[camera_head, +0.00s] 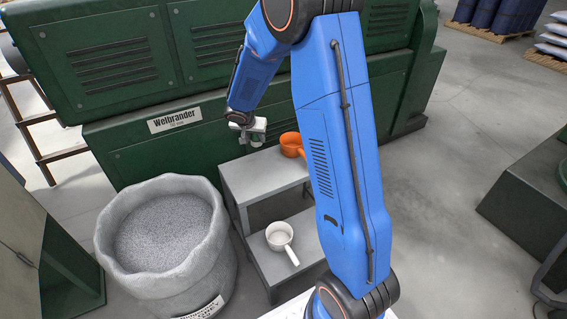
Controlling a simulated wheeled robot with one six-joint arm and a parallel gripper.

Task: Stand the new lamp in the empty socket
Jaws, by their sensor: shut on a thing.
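My gripper (249,132) is at the end of my blue arm, near the front of the green machine (150,145) and above the back left of the grey step stand. It is shut on a small grey-green thing (256,143), of which only a little shows below the jaws. It is too small in this view to tell surely whether it is the new lamp. I cannot make out an empty socket in this view.
A grey two-step stand (250,180) holds an orange dipper (291,144) above and a white dipper (279,235) below. A grey tub (110,252) of granules stands at left. Dark green equipment (520,200) is at right. Open floor (450,130) lies right of my arm.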

